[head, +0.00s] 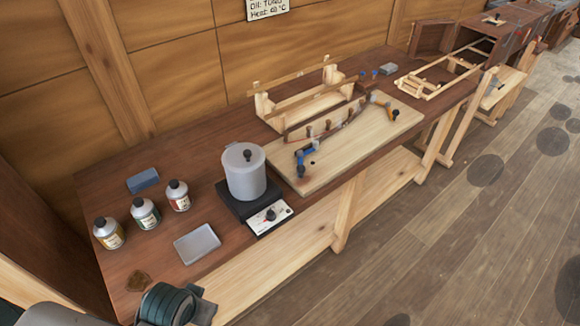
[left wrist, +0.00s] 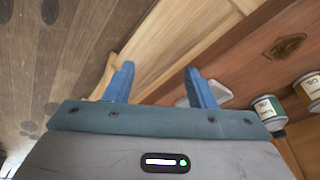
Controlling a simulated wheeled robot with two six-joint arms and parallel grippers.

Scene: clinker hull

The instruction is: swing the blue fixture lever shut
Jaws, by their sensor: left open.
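The wooden fixture board (head: 345,155) lies on the bench right of the pot, carrying a curved strip (head: 350,118) between dark posts. A blue lever (head: 304,154) shows at its near left end, with a dark knob (head: 301,170) beside it. A smaller blue part (head: 373,98) sits near the strip's far end. The lever is too small to tell how far it is swung. My left gripper (left wrist: 160,86) is open and empty in the left wrist view, its two blue fingers apart. The left arm is low at the near left, well away from the fixture. My right gripper is not visible.
A white pot (head: 244,175) stands on a hot plate (head: 268,218) between my left arm and the board. Several bottles (head: 145,213), a blue block (head: 143,180) and a metal tray (head: 197,244) are on the left. A wooden frame (head: 300,103) stands behind the board.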

